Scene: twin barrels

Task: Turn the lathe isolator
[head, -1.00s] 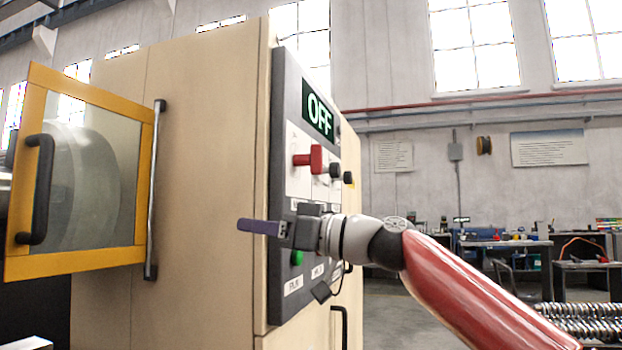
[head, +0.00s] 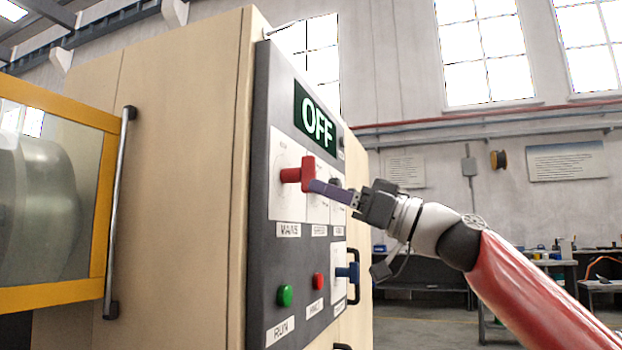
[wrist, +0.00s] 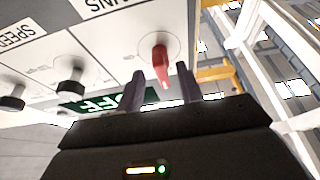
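The red isolator handle (head: 302,174) sticks out of a white plate above the MAINS label on the lathe's control panel. It also shows in the wrist view (wrist: 161,64). My gripper (head: 313,187) has its purple fingers just beside the handle, at its lower right in the head view. In the wrist view my gripper (wrist: 160,71) is open, with the fingers apart and the red handle showing in the gap between them. I cannot tell whether a finger touches it. The OFF display (head: 316,122) above is lit.
Black knobs (wrist: 70,83) sit beside the isolator on the same panel. A yellow-framed door (head: 100,210) stands at the left.

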